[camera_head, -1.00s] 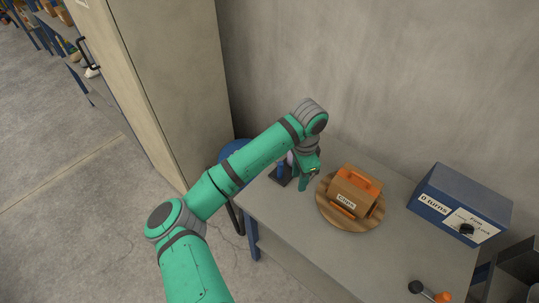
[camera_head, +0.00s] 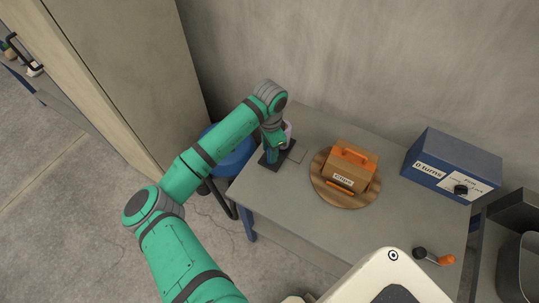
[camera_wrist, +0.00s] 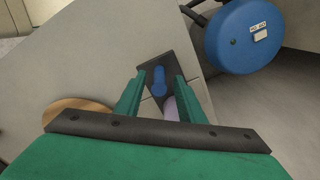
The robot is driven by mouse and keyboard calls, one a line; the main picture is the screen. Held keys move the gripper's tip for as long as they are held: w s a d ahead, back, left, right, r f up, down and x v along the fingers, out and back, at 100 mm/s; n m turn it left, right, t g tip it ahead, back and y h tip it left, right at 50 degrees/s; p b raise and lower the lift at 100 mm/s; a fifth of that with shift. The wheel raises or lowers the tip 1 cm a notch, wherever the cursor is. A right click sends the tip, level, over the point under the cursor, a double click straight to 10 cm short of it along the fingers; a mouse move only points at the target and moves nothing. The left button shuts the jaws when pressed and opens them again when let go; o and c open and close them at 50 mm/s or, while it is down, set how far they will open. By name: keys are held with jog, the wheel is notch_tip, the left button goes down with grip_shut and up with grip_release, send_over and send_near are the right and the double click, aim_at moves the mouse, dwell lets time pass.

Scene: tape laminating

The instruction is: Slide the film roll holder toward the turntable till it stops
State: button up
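The film roll holder is a dark base plate (camera_head: 267,158) with a blue upright handle (camera_wrist: 160,80) and a pale lilac roll (camera_head: 288,132), at the table's left end. The turntable (camera_head: 322,182) is a round wooden disc to its right, bearing a cardboard box (camera_head: 345,178) with an orange handle and orange trim. My gripper (camera_head: 272,153) is over the holder. In the wrist view, its two green fingers (camera_wrist: 160,84) stand apart, with the blue handle between them and gaps visible on both sides. The roll is partly hidden behind the right finger.
A blue box with a knob and a "0 turns" label (camera_head: 450,165) stands at the table's back right. A crank with an orange grip (camera_head: 434,257) lies at the front right. Bare table lies between holder and turntable.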

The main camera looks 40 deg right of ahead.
jog(key=shift+f, duration=1.85)
jog(key=shift+c, duration=0.6)
